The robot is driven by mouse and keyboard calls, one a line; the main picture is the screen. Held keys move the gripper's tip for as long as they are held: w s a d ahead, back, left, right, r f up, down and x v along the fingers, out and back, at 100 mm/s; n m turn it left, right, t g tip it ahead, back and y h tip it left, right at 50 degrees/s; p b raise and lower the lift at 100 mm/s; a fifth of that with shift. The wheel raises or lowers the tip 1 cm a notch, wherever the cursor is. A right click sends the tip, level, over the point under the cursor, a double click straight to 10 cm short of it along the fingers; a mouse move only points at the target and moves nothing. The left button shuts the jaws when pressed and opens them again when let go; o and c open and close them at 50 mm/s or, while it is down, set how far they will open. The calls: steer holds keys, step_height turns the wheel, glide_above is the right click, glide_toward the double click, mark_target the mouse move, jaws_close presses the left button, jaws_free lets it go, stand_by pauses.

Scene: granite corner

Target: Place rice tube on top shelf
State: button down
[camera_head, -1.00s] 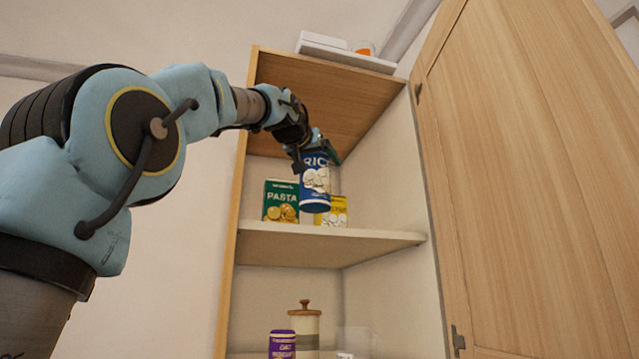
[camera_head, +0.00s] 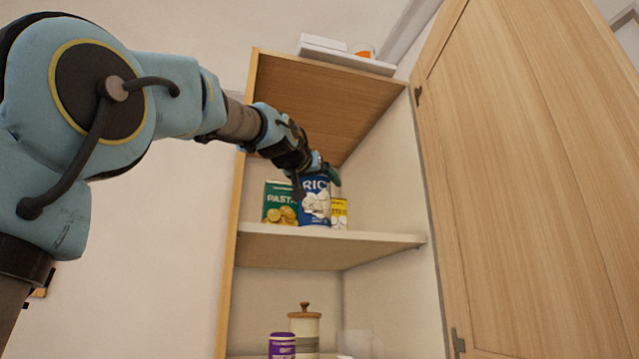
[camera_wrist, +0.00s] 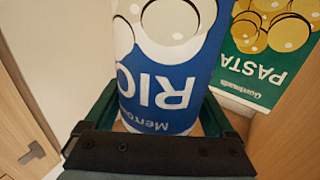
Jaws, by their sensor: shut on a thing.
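The rice tube (camera_head: 316,203) is a blue and white cylinder marked "RIC". It is upright inside the cabinet at the top shelf (camera_head: 290,236). Its lower end is at the height of the shelf surface; I cannot tell whether it touches. My gripper (camera_head: 316,178) is shut on the tube's upper part. In the wrist view the tube (camera_wrist: 165,75) fills the middle, between the green fingers of my gripper (camera_wrist: 160,120). The tube's bottom is out of the wrist view.
A green pasta box (camera_head: 279,203) stands left of the tube, also in the wrist view (camera_wrist: 262,50). A yellow box (camera_head: 339,212) is partly hidden behind it. The open cabinet door (camera_head: 530,180) is at right. A lidded jar (camera_head: 305,328) and purple container (camera_head: 282,346) stand below.

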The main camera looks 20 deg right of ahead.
steer(key=shift+c, duration=0.8)
jaws_free()
steer(key=shift+f, duration=0.15)
steer(key=shift+o, duration=0.8)
steer(key=b+v, duration=0.6)
steer(key=v, duration=0.6)
steer(key=shift+r, duration=0.25)
